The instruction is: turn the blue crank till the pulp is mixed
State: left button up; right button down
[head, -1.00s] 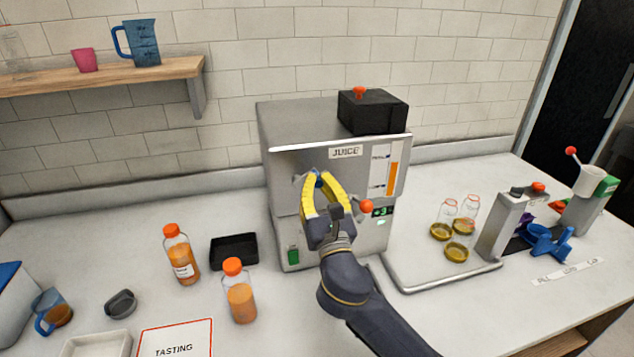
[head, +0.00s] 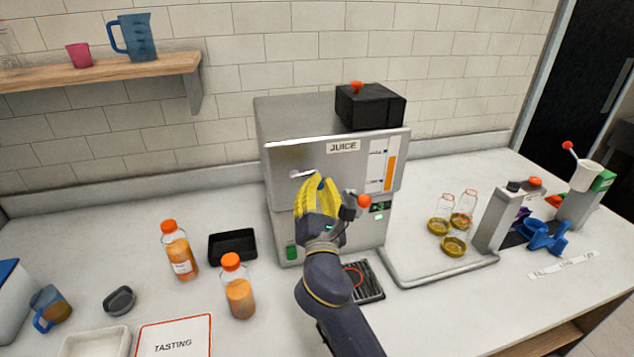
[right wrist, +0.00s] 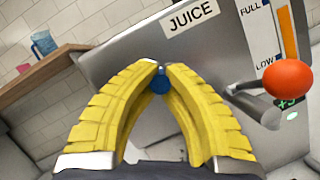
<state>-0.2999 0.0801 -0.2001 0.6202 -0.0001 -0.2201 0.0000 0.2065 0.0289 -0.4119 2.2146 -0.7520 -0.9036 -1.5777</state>
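The juice machine (head: 275,150) is a grey metal box with a JUICE label, and it also fills the back of the right wrist view (right wrist: 215,60). The blue crank knob (right wrist: 160,84) shows between the two yellow fingertips of my right gripper (right wrist: 160,68) in the right wrist view. The fingers close around it from both sides. In the head view my right gripper (head: 319,180) is at the machine's front, and its fingers hide the blue knob. The rest of the crank is mostly hidden. The pulp cannot be seen. My left gripper is not in view.
A lever with an orange ball (head: 364,201) sticks out just right of my gripper. A drip tray (head: 372,291) is below. Two juice bottles (head: 239,298) stand left, and glass jars (head: 453,245) stand right. A black box (head: 370,108) sits on top.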

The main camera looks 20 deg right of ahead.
jog(key=shift+d+f+m+h, duration=0.25)
jog(key=shift+m+h, duration=0.05)
jog(key=shift+m, duration=0.4)
dwell(0.3)
jog(key=c, duration=1.7)
grip_release()
jog(key=shift+d, duration=0.1)
jog(key=o, duration=0.4)
jog(key=shift+a, duration=0.2)
jog(key=v, duration=1.2)
jog(key=shift+r, duration=0.2)
jog(key=shift+o, duration=0.2)
jog(key=shift+s, duration=0.1)
